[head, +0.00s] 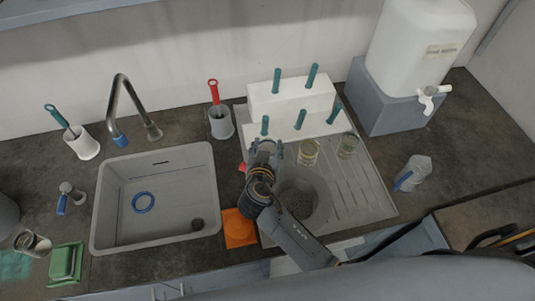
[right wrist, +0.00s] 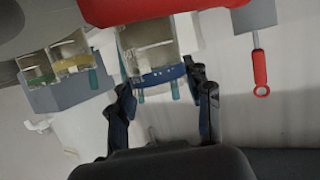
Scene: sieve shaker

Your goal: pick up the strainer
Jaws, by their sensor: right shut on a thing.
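My right gripper (head: 266,150) is over the left back of the drainboard, at the foot of the white rack. In the right wrist view its two fingers (right wrist: 160,78) are shut around a clear cup-like vessel with a blue band (right wrist: 158,76), which I take for the strainer. That view is tilted, and part of the vessel lies beyond the fingers. In the head view the arm hides most of it; only a bit of blue shows. Two similar vessels, one yellow-banded (head: 308,152) and one green-banded (head: 347,145), stand to the right. My left gripper is not in view.
The white rack (head: 292,102) with teal pegs stands close behind. A small round basin (head: 300,203) is in the drainboard (head: 365,195). The sink (head: 158,200) with a blue ring (head: 143,202) is to the left. An orange cloth (head: 239,229) and a red-handled brush (head: 214,92) are nearby.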

